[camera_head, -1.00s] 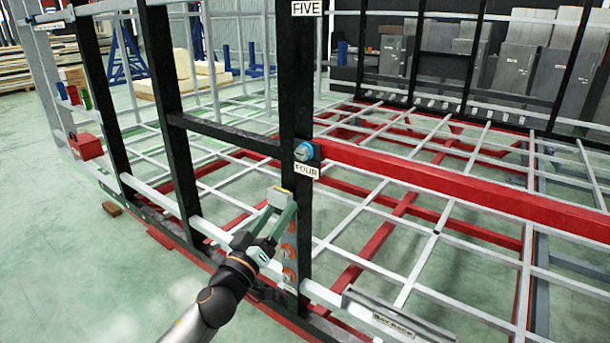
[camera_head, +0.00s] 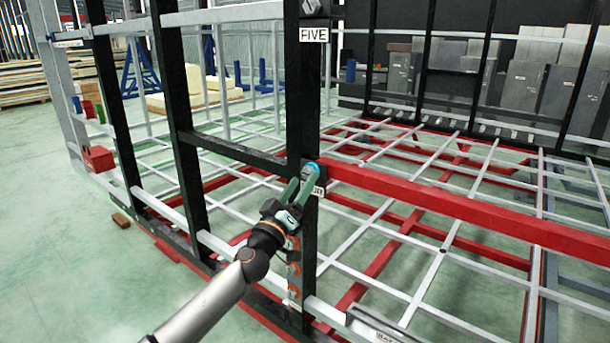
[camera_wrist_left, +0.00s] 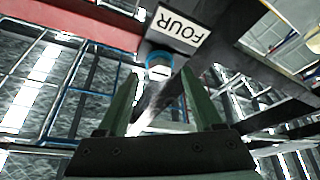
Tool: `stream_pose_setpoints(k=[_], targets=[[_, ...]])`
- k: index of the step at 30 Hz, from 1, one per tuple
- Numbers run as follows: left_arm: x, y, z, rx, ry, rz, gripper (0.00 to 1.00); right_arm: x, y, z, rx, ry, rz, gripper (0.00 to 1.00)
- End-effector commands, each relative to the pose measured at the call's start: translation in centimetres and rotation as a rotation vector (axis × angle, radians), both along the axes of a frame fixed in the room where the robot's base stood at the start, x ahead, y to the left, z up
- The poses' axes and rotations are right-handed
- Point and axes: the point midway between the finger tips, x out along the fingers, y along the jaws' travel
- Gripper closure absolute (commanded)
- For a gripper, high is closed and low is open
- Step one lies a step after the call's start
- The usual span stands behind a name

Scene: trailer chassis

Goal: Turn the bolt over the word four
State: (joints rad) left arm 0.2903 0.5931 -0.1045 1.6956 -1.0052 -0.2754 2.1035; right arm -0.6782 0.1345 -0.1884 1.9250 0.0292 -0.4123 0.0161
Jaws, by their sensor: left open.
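The blue bolt (camera_head: 313,168) sits on the black post just above the FOUR label, at the left end of the red beam. My left gripper (camera_head: 303,182) is in front of it and hides part of the label (camera_head: 319,191). In the left wrist view the bolt (camera_wrist_left: 158,65) shows at the tips of my open left gripper (camera_wrist_left: 159,76), roughly midway between the two green fingers. The FOUR label (camera_wrist_left: 179,31) appears upside down just beyond it. I cannot tell whether the fingers touch the bolt. My right gripper is not in view.
The black post (camera_head: 306,110) carries a FIVE label (camera_head: 314,35) higher up. The red beam (camera_head: 450,208) runs right from the bolt. A grid of grey bars (camera_head: 400,290) lies behind and below. A red box (camera_head: 98,158) hangs at the left.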

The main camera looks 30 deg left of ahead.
Motion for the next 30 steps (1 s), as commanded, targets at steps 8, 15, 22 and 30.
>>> stream_pose_setpoints(k=[8, 15, 22, 30], targets=[[2.1, 0.2, 0.7, 0.000, 0.001, 0.000, 0.32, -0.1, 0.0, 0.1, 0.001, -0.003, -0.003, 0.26], [2.3, 0.3, 0.8, -0.001, 0.001, -0.001, 0.32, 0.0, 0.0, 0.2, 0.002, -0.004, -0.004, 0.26], [2.2, 0.3, 0.7, -0.001, 0.001, -0.001, 0.48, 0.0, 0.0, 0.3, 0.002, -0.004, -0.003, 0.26], [2.2, 0.3, 0.7, -0.001, 0.001, -0.001, 0.79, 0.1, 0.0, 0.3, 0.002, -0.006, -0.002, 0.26]])
